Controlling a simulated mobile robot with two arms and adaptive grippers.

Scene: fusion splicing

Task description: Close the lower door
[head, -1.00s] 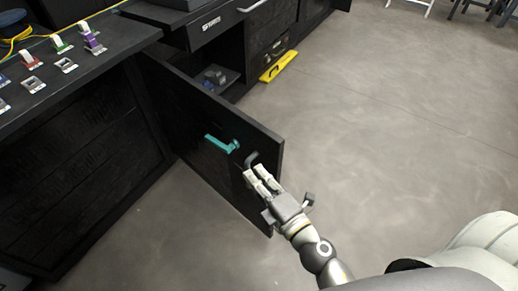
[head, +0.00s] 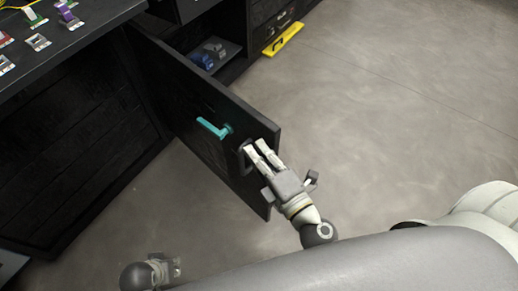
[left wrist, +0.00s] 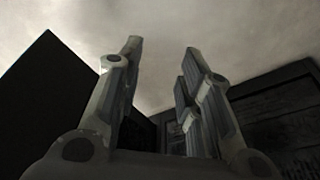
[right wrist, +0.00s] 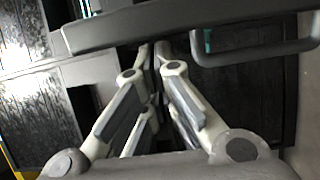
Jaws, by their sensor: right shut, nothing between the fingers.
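The lower door (head: 190,115) is a black panel standing wide open from the cabinet, reaching out over the floor. A teal lever (head: 213,127) and a dark bar handle (head: 245,158) sit on its left-facing side near the free end. The handle also shows in the right wrist view (right wrist: 262,54). My right gripper (head: 254,146) is shut and empty, with its fingertips at the door's free end beside the handle. I cannot tell whether they touch it. My left gripper (head: 175,268) is low at the bottom left, away from the door. Its fingers are apart and empty in the left wrist view (left wrist: 160,65).
The cabinet's open compartment holds small blue and grey items (head: 208,54) on a shelf. A yellow level (head: 284,39) lies on the floor beside the cabinets. Small coloured parts stand on the bench top (head: 95,18) at the upper left. The grey floor to the right is clear.

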